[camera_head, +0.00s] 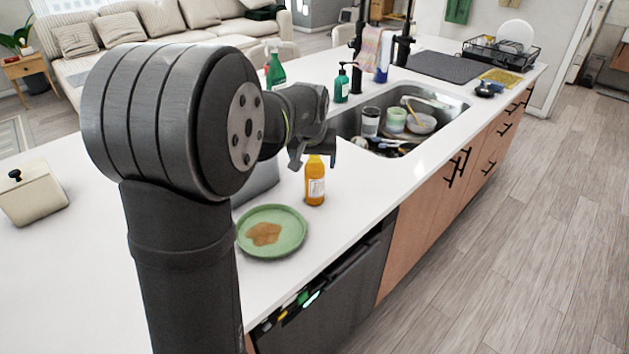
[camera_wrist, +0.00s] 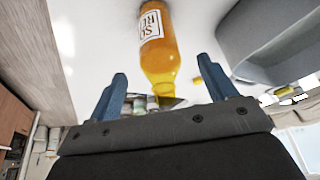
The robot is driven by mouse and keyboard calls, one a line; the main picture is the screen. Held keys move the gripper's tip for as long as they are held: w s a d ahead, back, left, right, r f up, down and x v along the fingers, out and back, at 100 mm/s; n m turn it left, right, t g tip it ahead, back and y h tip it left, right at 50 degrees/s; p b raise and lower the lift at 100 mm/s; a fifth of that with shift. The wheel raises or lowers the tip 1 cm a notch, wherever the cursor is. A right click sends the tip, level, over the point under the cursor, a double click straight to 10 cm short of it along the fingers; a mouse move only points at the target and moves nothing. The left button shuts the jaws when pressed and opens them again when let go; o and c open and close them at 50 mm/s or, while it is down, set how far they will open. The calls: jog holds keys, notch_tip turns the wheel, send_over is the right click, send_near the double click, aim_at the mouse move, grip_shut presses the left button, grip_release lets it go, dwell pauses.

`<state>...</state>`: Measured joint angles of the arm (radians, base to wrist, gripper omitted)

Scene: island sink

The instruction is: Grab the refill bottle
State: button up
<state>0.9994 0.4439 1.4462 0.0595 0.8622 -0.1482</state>
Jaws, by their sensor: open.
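The refill bottle (camera_head: 315,185) is orange-yellow with a white label and stands upright on the white countertop, right behind the green plate. In the wrist view the bottle (camera_wrist: 158,38) shows at top centre, with part of the lettering "SO RE" on its label. Its narrower neck points toward my gripper. My gripper (camera_head: 314,152) is open above the bottle's top. In the wrist view the two blue fingers of my gripper (camera_wrist: 162,78) stand on either side of the neck, with gaps on both sides. The bottle's very top is hard to make out in the head view.
A green plate (camera_head: 287,246) with a brown stain lies in front of the bottle. A grey container (camera_wrist: 268,40) stands close beside it. The sink (camera_head: 442,104) holds several dishes behind it. A green soap bottle (camera_head: 342,88) stands by the sink. The counter edge is to the right.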

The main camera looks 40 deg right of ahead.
jog(key=x, duration=0.5)
jog(key=shift+d+r, duration=0.1)
jog(key=shift+d, duration=0.05)
jog(key=c, duration=1.1)
jog(key=shift+c, duration=0.2)
jog(key=shift+r, duration=0.25)
jog(key=shift+r, duration=1.9)
jog(key=s+r, duration=0.6)
jog(key=s, duration=0.5)
jog(key=shift+s+d+r, duration=0.2)
jog(key=shift+d+r, duration=0.15)
jog(key=shift+d, duration=0.1)
